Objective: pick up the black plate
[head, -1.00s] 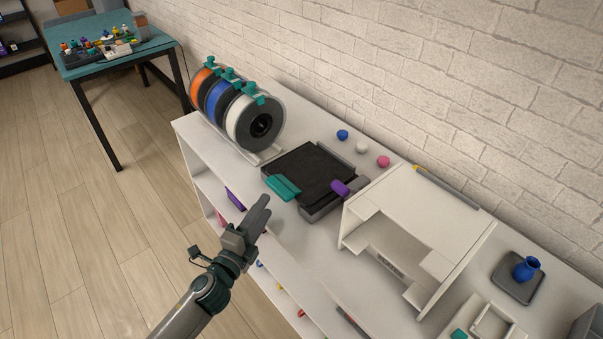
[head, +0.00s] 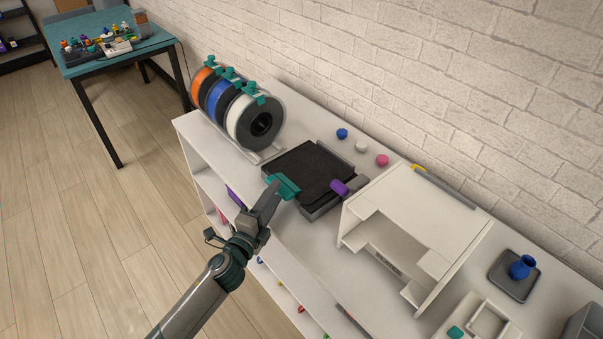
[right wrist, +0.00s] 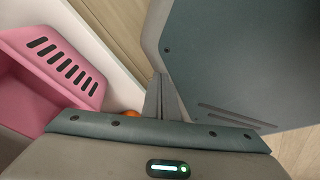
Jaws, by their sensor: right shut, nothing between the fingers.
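The black plate (head: 309,171) lies flat on a grey base on top of the white shelf unit. A teal tab (head: 284,186) sticks out at its front left edge, and a purple piece (head: 339,187) sits at its front right edge. My left gripper (head: 274,191) is at the teal tab, its fingertips overlapping it in the head view. Whether its fingers touch or grip the tab cannot be told. My right gripper (right wrist: 162,97) shows only in the right wrist view, shut and empty; the plate is not in that view.
A rack of filament spools (head: 237,110) stands left of the plate, and a white stand (head: 420,217) stands close on its right. Blue, white and pink (head: 382,160) pieces lie behind. A pink bin (right wrist: 52,70) is left of my right gripper.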

